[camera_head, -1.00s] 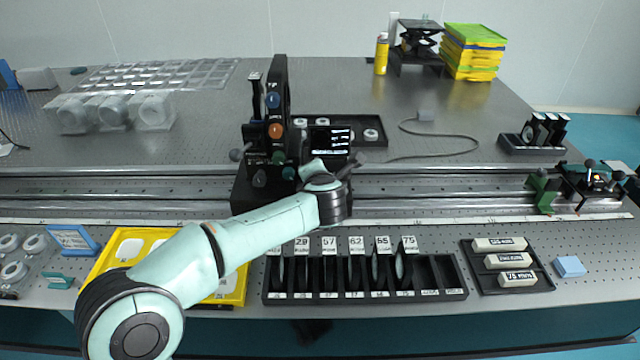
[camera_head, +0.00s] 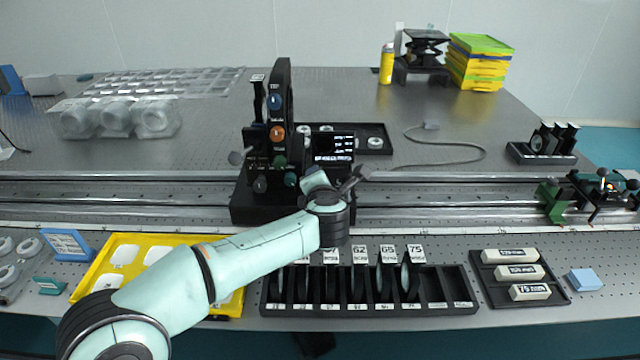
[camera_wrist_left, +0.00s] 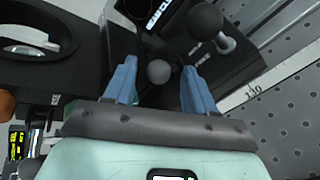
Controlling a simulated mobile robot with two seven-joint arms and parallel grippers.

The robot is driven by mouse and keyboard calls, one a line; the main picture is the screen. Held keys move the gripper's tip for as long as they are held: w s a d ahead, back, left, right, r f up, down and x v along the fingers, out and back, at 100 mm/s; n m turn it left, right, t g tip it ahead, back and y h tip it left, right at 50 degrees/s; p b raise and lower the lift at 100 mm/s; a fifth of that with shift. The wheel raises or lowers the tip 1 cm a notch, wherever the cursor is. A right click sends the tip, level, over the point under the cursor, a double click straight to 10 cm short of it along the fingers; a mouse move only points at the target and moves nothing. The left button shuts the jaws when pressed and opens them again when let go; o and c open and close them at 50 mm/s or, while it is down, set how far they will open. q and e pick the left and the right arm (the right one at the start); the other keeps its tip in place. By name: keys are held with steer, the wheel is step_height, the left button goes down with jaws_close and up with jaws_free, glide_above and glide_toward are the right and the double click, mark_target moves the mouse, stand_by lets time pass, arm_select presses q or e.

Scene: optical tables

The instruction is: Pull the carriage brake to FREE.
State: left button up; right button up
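The black carriage (camera_head: 240,200) sits on the rail, bearing an upright black plate with coloured knobs and a small lit screen (camera_head: 334,147). My left gripper (camera_head: 352,182) is at the carriage's right side, partly hidden by my own wrist. In the left wrist view its two blue fingers (camera_wrist_left: 160,88) are apart. A grey ball knob (camera_wrist_left: 158,72) shows between them, with no clear contact. A black ball-ended lever (camera_wrist_left: 205,20) stands beyond the right finger. My right gripper is not in view.
A black slotted lens rack (camera_head: 365,307) and a yellow tray (camera_head: 88,285) lie in front of the rail. A green clamp (camera_head: 553,200) sits on the rail at right. The rail between carriage and clamp looks clear. A cable (camera_head: 470,143) lies behind.

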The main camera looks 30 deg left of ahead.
arm_select(q)
steer(key=p+v, duration=0.2)
steer(key=v, duration=1.1)
steer(key=shift+d+p, duration=0.15)
steer(key=shift+p, duration=0.2)
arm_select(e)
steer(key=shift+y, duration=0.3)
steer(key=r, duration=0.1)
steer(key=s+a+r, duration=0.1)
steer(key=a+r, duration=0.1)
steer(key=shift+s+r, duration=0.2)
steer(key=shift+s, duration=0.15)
arm_select(q)
steer(key=shift+s, duration=0.15)
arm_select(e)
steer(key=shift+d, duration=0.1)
